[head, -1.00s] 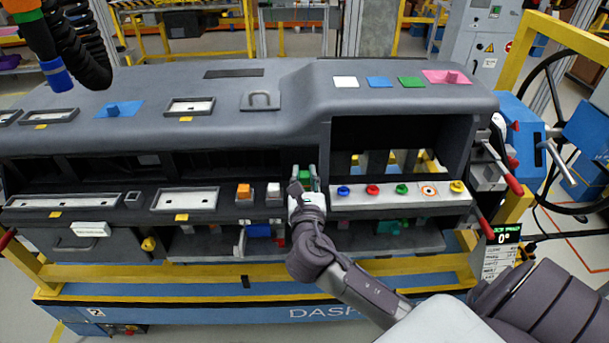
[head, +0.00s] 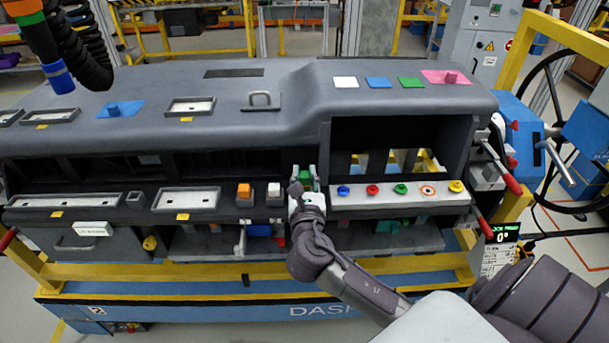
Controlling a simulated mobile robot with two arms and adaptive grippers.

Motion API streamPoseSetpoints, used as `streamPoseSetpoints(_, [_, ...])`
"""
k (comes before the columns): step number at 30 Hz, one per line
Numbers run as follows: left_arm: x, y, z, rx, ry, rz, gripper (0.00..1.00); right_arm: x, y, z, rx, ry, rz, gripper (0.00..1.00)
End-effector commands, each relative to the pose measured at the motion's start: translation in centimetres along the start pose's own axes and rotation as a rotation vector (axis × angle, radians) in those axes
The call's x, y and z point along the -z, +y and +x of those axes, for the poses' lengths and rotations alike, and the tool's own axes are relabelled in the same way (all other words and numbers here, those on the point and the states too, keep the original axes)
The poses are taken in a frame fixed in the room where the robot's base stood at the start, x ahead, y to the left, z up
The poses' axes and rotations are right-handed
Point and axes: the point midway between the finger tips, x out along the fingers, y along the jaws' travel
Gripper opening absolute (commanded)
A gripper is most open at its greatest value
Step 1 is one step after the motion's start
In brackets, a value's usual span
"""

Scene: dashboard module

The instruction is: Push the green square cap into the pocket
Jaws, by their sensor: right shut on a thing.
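The green square cap (head: 306,174) shows at the tips of my right gripper (head: 307,179), at the dashboard's lower front ledge. My right gripper is shut on it, with fingers on both sides. The pocket under the cap is hidden by the gripper and wrist, so I cannot tell how deep the cap sits. My left gripper is not in view.
A white panel (head: 387,203) with blue, red, green and yellow round knobs lies directly right of my gripper. The dark dashboard (head: 220,125) rises behind. An open cavity lies behind the knob panel. Red-handled levers (head: 513,184) stand at the right end.

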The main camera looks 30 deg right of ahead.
Motion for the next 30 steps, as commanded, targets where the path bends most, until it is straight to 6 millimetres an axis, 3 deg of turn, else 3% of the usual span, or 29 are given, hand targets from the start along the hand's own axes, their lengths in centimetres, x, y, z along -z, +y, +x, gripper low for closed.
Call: streamPoseSetpoints(30, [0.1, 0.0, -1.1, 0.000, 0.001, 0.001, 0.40, -0.1, 0.0, 0.0, 0.000, 0.001, 0.000, 0.07])
